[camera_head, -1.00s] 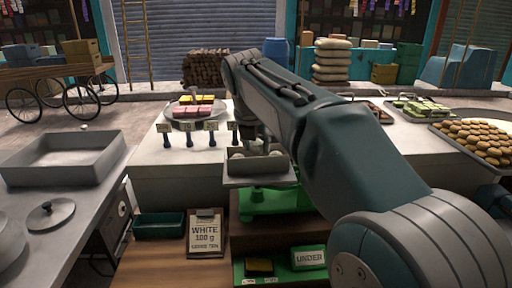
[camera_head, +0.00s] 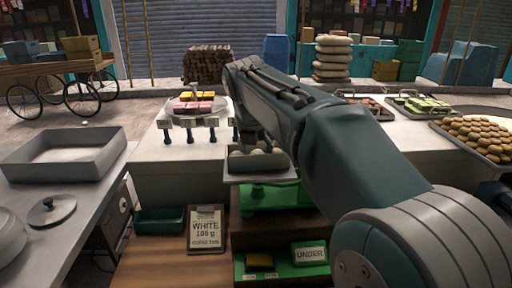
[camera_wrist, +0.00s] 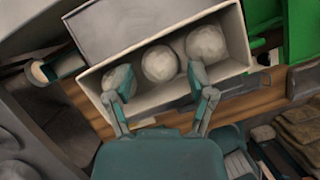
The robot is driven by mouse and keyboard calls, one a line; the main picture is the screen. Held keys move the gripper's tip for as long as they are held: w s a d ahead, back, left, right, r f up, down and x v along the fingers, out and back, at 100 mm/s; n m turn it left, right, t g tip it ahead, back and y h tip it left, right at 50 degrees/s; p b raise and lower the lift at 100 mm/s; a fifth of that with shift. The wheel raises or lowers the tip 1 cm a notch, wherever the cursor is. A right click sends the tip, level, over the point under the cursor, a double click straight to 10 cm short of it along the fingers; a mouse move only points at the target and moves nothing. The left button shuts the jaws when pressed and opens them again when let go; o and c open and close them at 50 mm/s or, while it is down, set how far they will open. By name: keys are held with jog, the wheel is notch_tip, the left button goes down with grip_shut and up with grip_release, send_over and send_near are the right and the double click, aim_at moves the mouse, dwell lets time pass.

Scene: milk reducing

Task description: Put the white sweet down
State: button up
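Three round white sweets lie in a row in the grey scale pan (camera_head: 262,178); the middle white sweet (camera_wrist: 160,63) shows clearly in the wrist view, between the left one (camera_wrist: 121,77) and the right one (camera_wrist: 205,44). My gripper (camera_wrist: 159,80) is open over the pan, its fingertips apart on either side of the middle sweet, with gaps beside it. The left fingertip covers part of the left sweet. In the head view my arm hides part of the pan and the fingers are hard to make out. The green scale (camera_head: 268,200) stands under the pan.
A card reading "WHITE 100 g" (camera_head: 207,230) stands beside a green tray (camera_head: 160,222). An "UNDER" sign (camera_head: 309,253) is below the scale. A plate of pink and yellow sweets (camera_head: 205,106) is behind. A large grey tray (camera_head: 65,155) is at left.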

jog(key=shift+r, duration=0.15)
jog(key=v, duration=1.3)
jog(key=shift+w, duration=0.15)
jog(key=shift+d, duration=0.1)
jog(key=s+d+f+m, duration=0.6)
jog(key=s+f+m, duration=0.5)
jog(key=m, duration=0.5)
jog(key=s+d+f+m+t+y, duration=0.1)
jog(key=s+d+f+m, duration=0.5)
jog(key=s+f+m, duration=0.6)
jog(key=s+m, duration=0.1)
jog(key=m, duration=0.3)
jog(key=shift+d+f, duration=0.25)
jog(key=shift+f, duration=0.05)
